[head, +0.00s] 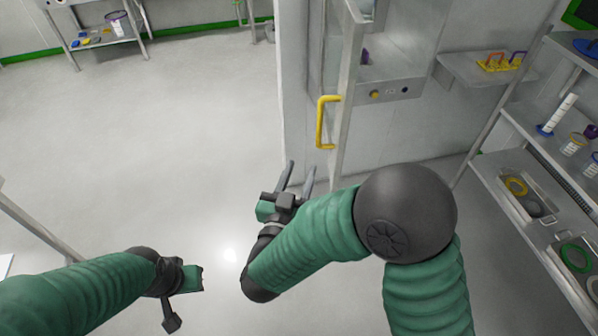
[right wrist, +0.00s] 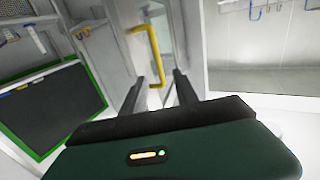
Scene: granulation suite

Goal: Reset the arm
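My right gripper (head: 298,178) is in the middle of the head view, on the green arm that comes in from the lower right. Its two dark fingers are spread apart with nothing between them. In the right wrist view the fingers (right wrist: 160,92) also stand apart and empty, pointing toward a yellow door handle (right wrist: 148,57). In the head view the yellow handle (head: 323,122) is on the cabinet door, beyond the fingers and apart from them. My left arm comes in from the lower left; its gripper (head: 190,300) shows only partly, and its fingers cannot be made out.
The cabinet door (head: 347,95) stands ajar, its edge toward me. A shelf rack (head: 540,140) with trays, rings and a white cylinder is close on the right. A bench (head: 100,40) stands far left. The floor (head: 150,150) at left and centre is clear.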

